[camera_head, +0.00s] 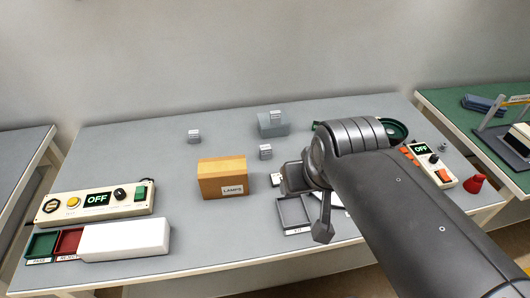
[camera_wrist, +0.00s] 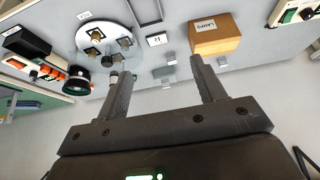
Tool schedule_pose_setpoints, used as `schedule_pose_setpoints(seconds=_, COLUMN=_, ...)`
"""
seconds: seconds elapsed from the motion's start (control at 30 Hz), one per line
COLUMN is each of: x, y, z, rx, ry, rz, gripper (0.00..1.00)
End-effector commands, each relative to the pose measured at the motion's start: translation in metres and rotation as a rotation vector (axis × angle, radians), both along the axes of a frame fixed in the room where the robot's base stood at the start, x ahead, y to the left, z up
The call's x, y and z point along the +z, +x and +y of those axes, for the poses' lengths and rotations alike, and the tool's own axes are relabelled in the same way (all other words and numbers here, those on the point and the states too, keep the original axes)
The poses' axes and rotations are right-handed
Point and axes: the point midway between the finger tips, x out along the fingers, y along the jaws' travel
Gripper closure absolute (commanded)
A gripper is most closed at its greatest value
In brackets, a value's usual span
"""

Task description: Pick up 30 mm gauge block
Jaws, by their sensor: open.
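Several small grey blocks with printed faces show in the head view: one at the back left (camera_head: 194,136), one (camera_head: 265,152) behind the wooden box, and one (camera_head: 275,115) at a larger grey block (camera_head: 272,129). Their print is too small to tell which is the 30 mm gauge block. In the wrist view, a small grey block (camera_wrist: 170,57) and a larger grey one (camera_wrist: 163,72) appear between the fingers in the picture, apart from them. My gripper (camera_wrist: 161,67) is open and empty. In the head view my arm partly hides it, right of the wooden box.
A wooden LAMPS box (camera_head: 223,178) stands mid-table. A grey tray (camera_head: 292,212) lies near the front. A control box (camera_head: 97,203) and red and green bins (camera_head: 69,241) are at left. A round fixture (camera_wrist: 105,40) shows in the wrist view.

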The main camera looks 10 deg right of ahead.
Motion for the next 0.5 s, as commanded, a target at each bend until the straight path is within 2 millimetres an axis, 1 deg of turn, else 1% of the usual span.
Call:
schedule_pose_setpoints(seconds=0.27, x=0.000, y=0.003, z=0.000, rx=0.000, ry=-0.001, rz=0.001, gripper=0.36)
schedule_pose_setpoints(seconds=0.37, x=0.001, y=0.015, z=0.000, rx=0.000, ry=-0.004, rz=0.007, gripper=0.36)
schedule_pose_setpoints(seconds=0.47, x=0.002, y=0.038, z=-0.001, rx=0.001, ry=-0.012, rz=0.016, gripper=0.36)
schedule_pose_setpoints(seconds=0.5, x=0.002, y=0.049, z=-0.001, rx=0.001, ry=-0.014, rz=0.020, gripper=0.36)
